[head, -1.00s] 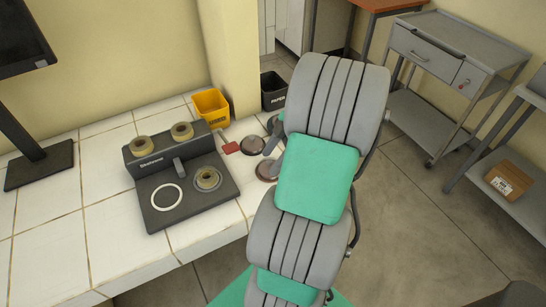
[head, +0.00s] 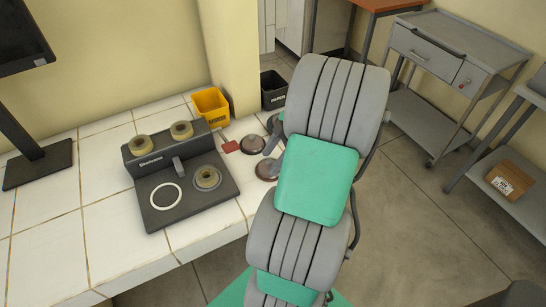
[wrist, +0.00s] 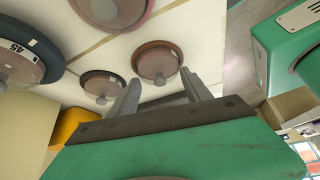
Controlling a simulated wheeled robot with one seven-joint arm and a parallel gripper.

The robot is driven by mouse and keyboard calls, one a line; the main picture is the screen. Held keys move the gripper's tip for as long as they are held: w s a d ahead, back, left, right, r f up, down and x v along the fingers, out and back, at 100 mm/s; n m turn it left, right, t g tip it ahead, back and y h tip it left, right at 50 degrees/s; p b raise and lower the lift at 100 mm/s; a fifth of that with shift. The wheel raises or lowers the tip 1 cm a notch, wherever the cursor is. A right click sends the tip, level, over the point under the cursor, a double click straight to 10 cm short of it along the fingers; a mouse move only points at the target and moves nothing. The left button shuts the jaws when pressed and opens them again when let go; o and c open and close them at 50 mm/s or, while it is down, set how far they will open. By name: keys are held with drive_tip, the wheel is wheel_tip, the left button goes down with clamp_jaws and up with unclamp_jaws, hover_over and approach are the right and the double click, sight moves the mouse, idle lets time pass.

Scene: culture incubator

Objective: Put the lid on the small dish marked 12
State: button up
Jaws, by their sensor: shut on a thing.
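In the wrist view, my gripper (wrist: 160,80) has its two fingertips on either side of a brown-rimmed round lid-like disc (wrist: 160,62), which shows between them. I cannot tell whether a dish is under it. Other round pieces are a reddish-brown one (wrist: 102,86), a mauve one (wrist: 112,8) and a dark one with a white number label (wrist: 18,52) that I cannot read surely. No mark 12 is legible. In the head view, a grey finger of mine shows among round pieces (head: 252,145) (head: 266,170), partly hidden behind my arm.
A flat red piece (head: 231,147), a yellow bin (head: 211,106) and a dark device with round fittings (head: 180,187) are on the white tiled bench (head: 110,220). A monitor stand (head: 38,165) is at left. A black bin (head: 273,91) stands behind. The bench front left is clear.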

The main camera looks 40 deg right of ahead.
drive_tip(key=o, duration=1.4)
drive_tip(key=shift+c, duration=0.2)
drive_tip(key=shift+o, duration=0.5)
drive_tip(key=o, duration=0.3)
wheel_tip(320, 180, up, 7)
drive_tip(key=p, duration=0.5)
drive_tip(key=shift+p, duration=0.35)
drive_tip(key=shift+c, duration=0.6)
